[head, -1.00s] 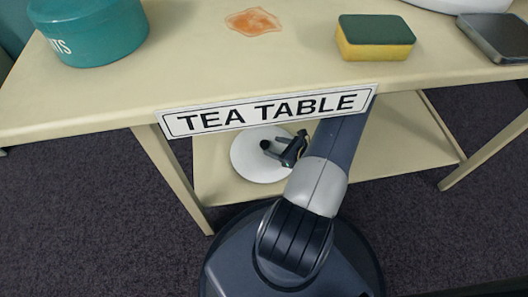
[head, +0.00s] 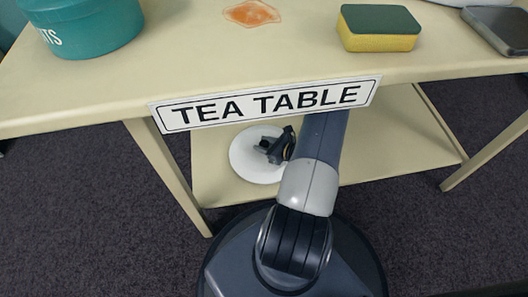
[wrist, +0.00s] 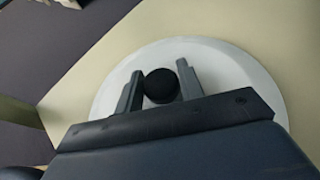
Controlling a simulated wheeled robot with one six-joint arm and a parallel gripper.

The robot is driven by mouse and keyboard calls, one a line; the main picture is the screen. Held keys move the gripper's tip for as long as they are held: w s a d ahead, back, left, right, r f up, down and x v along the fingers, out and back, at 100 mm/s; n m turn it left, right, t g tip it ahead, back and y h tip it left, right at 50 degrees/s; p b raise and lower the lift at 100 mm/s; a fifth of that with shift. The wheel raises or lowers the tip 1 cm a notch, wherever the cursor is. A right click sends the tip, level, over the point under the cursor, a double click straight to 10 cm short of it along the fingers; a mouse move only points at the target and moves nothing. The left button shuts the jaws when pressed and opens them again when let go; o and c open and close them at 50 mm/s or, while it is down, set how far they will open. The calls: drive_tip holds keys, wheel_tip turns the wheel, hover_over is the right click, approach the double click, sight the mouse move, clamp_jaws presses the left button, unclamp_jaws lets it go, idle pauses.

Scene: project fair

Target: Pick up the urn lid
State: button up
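The urn lid (head: 247,167) is a white disc lying on the lower shelf of the tea table. It also shows in the wrist view (wrist: 235,75), with a round black knob (wrist: 161,86) at its middle. My gripper (head: 268,149) is low over the lid, under the tabletop. In the wrist view my gripper (wrist: 158,82) is open, with one finger on each side of the knob.
The lower shelf (head: 400,150) is bare right of my arm. The tabletop (head: 190,65) overhangs it, with a "TEA TABLE" sign (head: 265,103) on its front edge. On top are a teal tin (head: 90,28), an orange stain (head: 252,13), a sponge (head: 378,28) and a dark flat device (head: 498,32).

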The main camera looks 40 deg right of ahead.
clamp_jaws()
drive_tip(key=shift+r, duration=0.15)
idle(0.4)
